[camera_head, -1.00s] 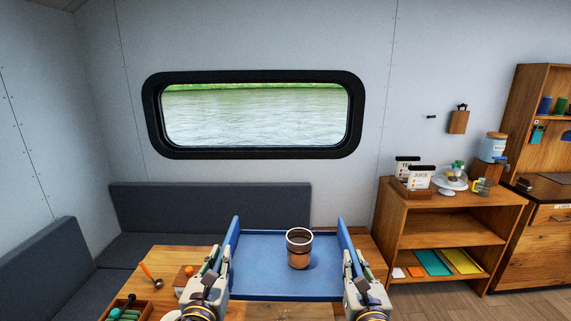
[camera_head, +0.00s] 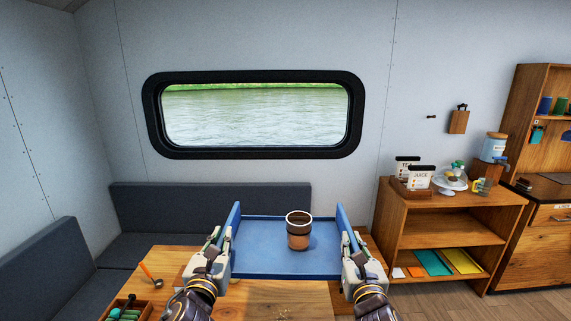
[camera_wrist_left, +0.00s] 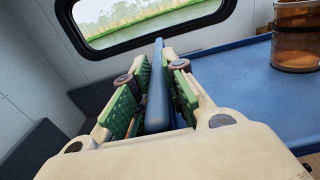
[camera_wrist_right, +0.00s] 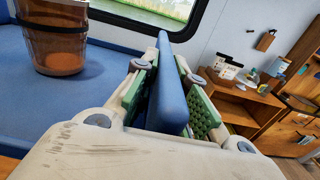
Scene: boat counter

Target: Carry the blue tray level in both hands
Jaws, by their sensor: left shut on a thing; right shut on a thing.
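The blue tray (camera_head: 265,255) is held between my two grippers and looks about level in the head view. My left gripper (camera_head: 225,240) is shut on its left side wall; the left wrist view shows green pads on both sides of that wall (camera_wrist_left: 157,95). My right gripper (camera_head: 350,242) is shut on the right side wall, which also shows in the right wrist view (camera_wrist_right: 166,95). A brown cup (camera_head: 298,232) with a dark band stands upright on the tray, right of its middle.
A wooden table (camera_head: 265,300) lies below the tray, with a box of utensils (camera_head: 124,310) and an orange-handled scoop (camera_head: 150,275) at its left. A dark bench (camera_head: 210,200) runs along the wall. A wooden shelf (camera_head: 450,208) stands at the right.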

